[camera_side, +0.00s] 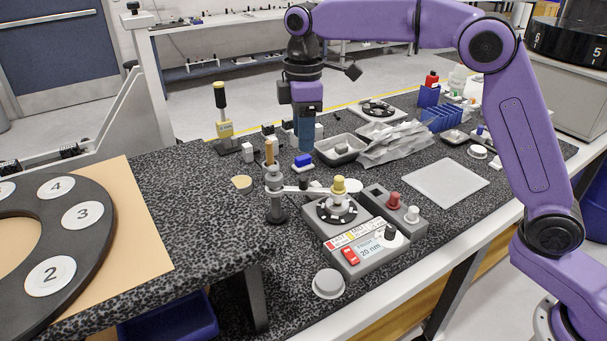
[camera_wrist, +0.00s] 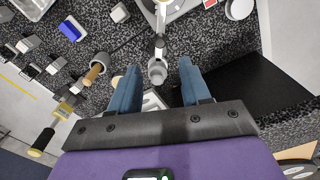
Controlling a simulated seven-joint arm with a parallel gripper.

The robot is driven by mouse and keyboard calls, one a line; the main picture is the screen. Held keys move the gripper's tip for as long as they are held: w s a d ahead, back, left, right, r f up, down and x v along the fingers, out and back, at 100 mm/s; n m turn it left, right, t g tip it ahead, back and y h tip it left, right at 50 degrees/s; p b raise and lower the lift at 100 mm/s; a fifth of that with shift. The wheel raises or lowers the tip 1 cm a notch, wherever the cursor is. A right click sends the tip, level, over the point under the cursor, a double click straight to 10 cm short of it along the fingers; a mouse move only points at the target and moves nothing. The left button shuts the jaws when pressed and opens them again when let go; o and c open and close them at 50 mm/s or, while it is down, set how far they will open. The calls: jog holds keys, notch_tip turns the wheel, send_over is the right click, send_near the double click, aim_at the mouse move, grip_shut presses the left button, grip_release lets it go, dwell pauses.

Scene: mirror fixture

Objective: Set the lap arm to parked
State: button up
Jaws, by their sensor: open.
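The lap machine (camera_side: 365,230) is a grey box with a dark round plate (camera_side: 337,211), a small display and a red switch. The lap arm (camera_side: 307,190) is a pale bar running from a grey pivot post (camera_side: 275,205) out over the plate, with a yellow knob (camera_side: 339,185) at its plate end. In the wrist view the bar (camera_wrist: 161,20) leads up from the grey post top (camera_wrist: 157,72), which appears between the fingers. My gripper (camera_side: 305,147) points down, open and empty, above the table behind the machine. Its blue fingers (camera_wrist: 160,68) are spread wide.
A wooden-handled tool (camera_side: 270,152) stands close behind the post; a blue block (camera_side: 302,160) lies near my gripper. A yellow-and-black upright tool (camera_side: 221,110) stands at the back left. Metal trays (camera_side: 340,149) and crumpled foil (camera_side: 395,142) lie behind. A white puck (camera_side: 329,283) sits in front.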

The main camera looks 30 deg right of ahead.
aim_at(304, 177)
notch_tip(304, 177, down, 10)
jog(key=shift+f, duration=0.2)
dwell(0.3)
grip_shut()
